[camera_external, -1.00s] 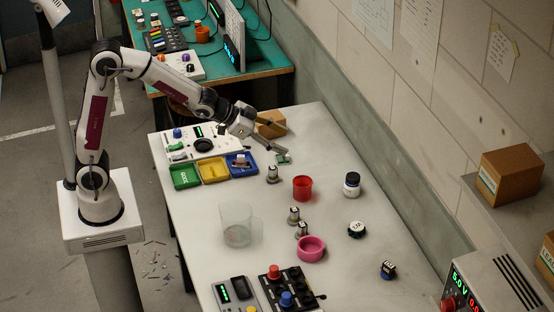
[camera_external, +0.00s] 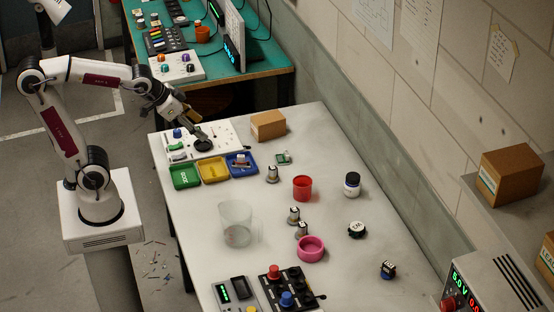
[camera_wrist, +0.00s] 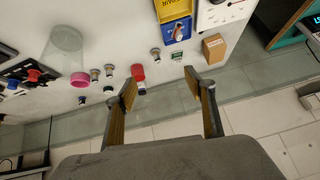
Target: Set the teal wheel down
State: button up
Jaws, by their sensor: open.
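I cannot make out a teal wheel for certain in either view. My gripper (camera_external: 196,124) is open over the white control panel (camera_external: 228,140) at the bench's far left end. In the wrist view my gripper (camera_wrist: 164,87) shows its two fingers well apart, with nothing between them. A small green piece (camera_external: 283,158) lies flat on the bench right of the blue tray; it also shows in the wrist view (camera_wrist: 178,56). A dark round part with a white label (camera_external: 357,230) lies at the right.
Green (camera_external: 185,177), yellow (camera_external: 213,171) and blue (camera_external: 240,164) trays stand before the panel. A cardboard box (camera_external: 268,125) stands behind. A clear beaker (camera_external: 236,223), red cup (camera_external: 302,188), pink ring (camera_external: 311,249) and several silver motors occupy the middle.

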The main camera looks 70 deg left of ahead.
jog(key=s+f+g, duration=0.2)
jog(key=s, duration=1.1)
jog(key=shift+s+d+n+h, duration=0.15)
jog(key=shift+d+n+h, duration=0.15)
jog(key=shift+d+n, duration=0.1)
